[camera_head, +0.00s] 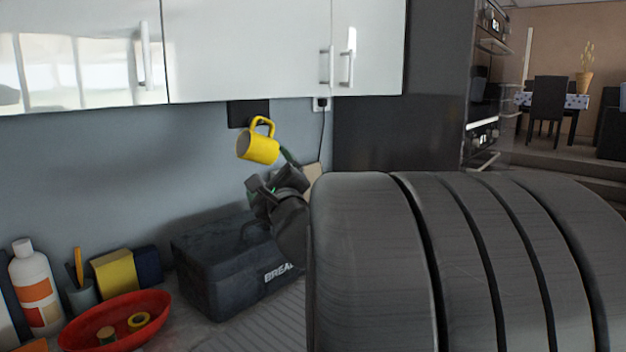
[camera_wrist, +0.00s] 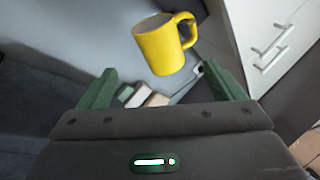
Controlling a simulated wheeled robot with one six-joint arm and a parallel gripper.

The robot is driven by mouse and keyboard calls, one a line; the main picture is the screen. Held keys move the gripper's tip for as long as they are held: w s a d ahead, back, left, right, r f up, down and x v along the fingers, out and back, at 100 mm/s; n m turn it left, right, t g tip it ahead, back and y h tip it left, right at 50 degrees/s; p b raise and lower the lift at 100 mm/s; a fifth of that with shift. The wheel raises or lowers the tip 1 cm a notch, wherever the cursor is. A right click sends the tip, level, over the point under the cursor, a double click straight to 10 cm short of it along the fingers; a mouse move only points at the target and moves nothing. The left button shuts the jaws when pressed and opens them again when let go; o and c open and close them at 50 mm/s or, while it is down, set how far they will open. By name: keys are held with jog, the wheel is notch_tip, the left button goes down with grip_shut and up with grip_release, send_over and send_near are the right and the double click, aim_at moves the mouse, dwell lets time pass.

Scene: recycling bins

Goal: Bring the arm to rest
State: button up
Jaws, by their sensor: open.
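My gripper (camera_head: 272,174) is raised above a dark bread box in the head view. Its green fingers are spread apart with nothing between them in the wrist view (camera_wrist: 160,78). A yellow mug (camera_head: 258,148) shows tilted in front of the wall, just above the gripper in the head view. In the wrist view the mug (camera_wrist: 160,50) appears beyond the fingertips, clear of both fingers. What supports the mug cannot be seen. Part of my arm is hidden behind a large grey ribbed shape.
The bread box (camera_head: 215,275) stands on the counter below my gripper. A red bowl (camera_head: 75,338), a white bottle (camera_head: 32,277) and a yellow block (camera_head: 114,274) are at the left. White cabinets (camera_head: 245,50) hang above. The ribbed shape covers the lower right.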

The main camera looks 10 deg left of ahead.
dwell(0.3)
jog(key=p+x, duration=0.4)
jog(key=x, duration=1)
jog(key=shift+r, duration=0.1)
jog(key=shift+s+d+p, duration=0.1)
jog(key=shift+p, duration=0.2)
jog(key=shift+s, duration=0.1)
